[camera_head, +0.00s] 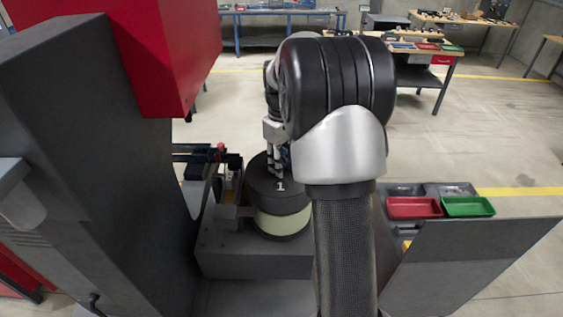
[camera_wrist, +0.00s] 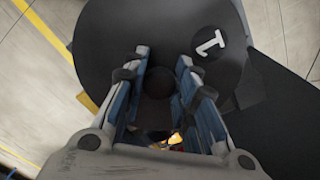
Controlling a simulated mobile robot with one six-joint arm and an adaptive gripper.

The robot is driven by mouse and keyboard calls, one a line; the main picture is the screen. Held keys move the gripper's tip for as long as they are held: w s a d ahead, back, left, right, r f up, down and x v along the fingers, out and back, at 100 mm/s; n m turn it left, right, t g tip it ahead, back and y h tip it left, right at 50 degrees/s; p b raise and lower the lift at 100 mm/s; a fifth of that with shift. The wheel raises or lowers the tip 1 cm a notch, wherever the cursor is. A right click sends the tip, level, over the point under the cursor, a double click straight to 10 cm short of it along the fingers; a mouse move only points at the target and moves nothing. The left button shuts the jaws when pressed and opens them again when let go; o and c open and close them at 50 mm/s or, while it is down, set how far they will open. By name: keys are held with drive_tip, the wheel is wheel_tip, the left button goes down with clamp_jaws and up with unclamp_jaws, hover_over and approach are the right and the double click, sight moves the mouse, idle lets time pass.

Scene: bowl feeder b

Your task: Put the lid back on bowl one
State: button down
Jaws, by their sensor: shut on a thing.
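Bowl one (camera_head: 283,223) is a dark round drum with a pale green band, standing on a grey machine base. Its dark round lid (camera_head: 298,193), marked with a white 1, is level and lined up over the drum; I cannot tell whether it is fully seated. My gripper (camera_head: 276,170) points down at the lid's centre, partly hidden by my arm. In the wrist view, my gripper (camera_wrist: 158,88) has its blue-sided fingers on either side of the lid's dark centre knob and is shut on it. The lid (camera_wrist: 115,40) fills the upper middle there.
A tall grey cabinet with a red box (camera_head: 165,50) stands close on the left. A red tray (camera_head: 413,208) and a green tray (camera_head: 467,206) lie to the right, behind a grey panel (camera_head: 480,250). Workbenches stand far back across open floor.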

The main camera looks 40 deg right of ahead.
drive_tip(key=c, duration=1.3)
unclamp_jaws()
drive_tip(key=shift+f, duration=0.1)
wheel_tip(320, 180, up, 12)
drive_tip(key=s+a+r+t, duration=0.1)
drive_tip(key=s+a+r, duration=0.4)
drive_tip(key=a, duration=0.4)
drive_tip(key=s+a+f+t, duration=0.1)
drive_tip(key=s+a+f, duration=0.1)
drive_tip(key=s+a, duration=0.2)
drive_tip(key=s+a+f+m+t, duration=0.1)
drive_tip(key=s+a+f, duration=0.1)
drive_tip(key=s+a, duration=0.3)
drive_tip(key=s+a+f+t, duration=0.1)
drive_tip(key=s+a, duration=0.4)
drive_tip(key=s, duration=0.5)
drive_tip(key=shift+s+a+f+m+t, duration=0.1)
drive_tip(key=shift+s+f+m+t, duration=0.05)
drive_tip(key=shift+f, duration=0.25)
drive_tip(key=shift+s+a+f+m+t, duration=0.1)
drive_tip(key=shift+f+m+t, duration=0.05)
drive_tip(key=shift+f, duration=0.2)
